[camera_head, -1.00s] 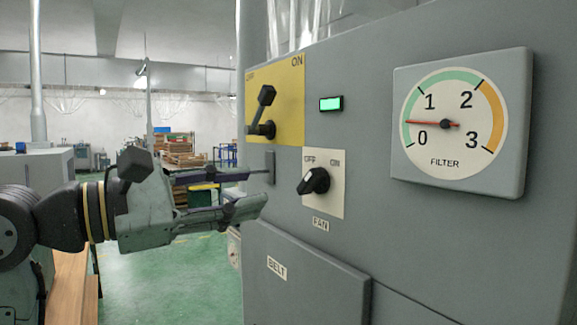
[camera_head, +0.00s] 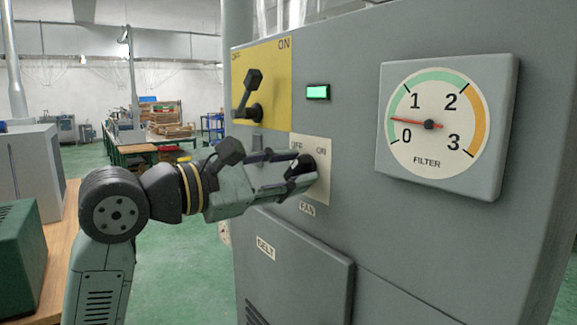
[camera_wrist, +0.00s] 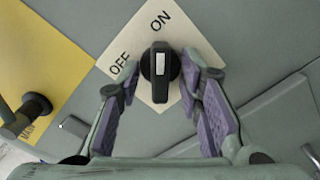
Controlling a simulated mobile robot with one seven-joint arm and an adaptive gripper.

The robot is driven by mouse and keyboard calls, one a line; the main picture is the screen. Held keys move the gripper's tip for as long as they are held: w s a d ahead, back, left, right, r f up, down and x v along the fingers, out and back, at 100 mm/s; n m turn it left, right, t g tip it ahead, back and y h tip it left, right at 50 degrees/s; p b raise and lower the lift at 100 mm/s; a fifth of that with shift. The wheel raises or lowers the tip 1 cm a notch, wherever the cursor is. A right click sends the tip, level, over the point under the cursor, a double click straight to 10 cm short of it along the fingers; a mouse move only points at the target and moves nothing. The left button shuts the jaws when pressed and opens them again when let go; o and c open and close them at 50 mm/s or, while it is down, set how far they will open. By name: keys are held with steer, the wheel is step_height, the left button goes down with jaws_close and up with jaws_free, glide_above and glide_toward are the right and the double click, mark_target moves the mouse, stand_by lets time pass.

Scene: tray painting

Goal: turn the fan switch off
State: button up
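The fan switch is a black knob (camera_head: 308,162) on a cream plate (camera_head: 324,178) marked OFF and ON, above a FAN label (camera_head: 307,209). In the wrist view the knob (camera_wrist: 160,68) has a white stripe and lies in line with the ON word (camera_wrist: 165,17); OFF (camera_wrist: 120,62) is to its left. My gripper (camera_head: 301,168) is at the plate. In the wrist view my gripper (camera_wrist: 161,75) is open, with one purple-padded finger on each side of the knob. Narrow gaps seem to show between pads and knob. In the head view the fingers partly hide knob and plate.
A yellow plate (camera_head: 275,60) with a black lever (camera_head: 248,92) is above and left of the fan plate. A lit green lamp (camera_head: 317,92) and a FILTER gauge (camera_head: 430,125) are on the grey cabinet. A BELT panel (camera_head: 300,270) juts out below.

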steer(key=shift+c, duration=0.2)
jaws_close()
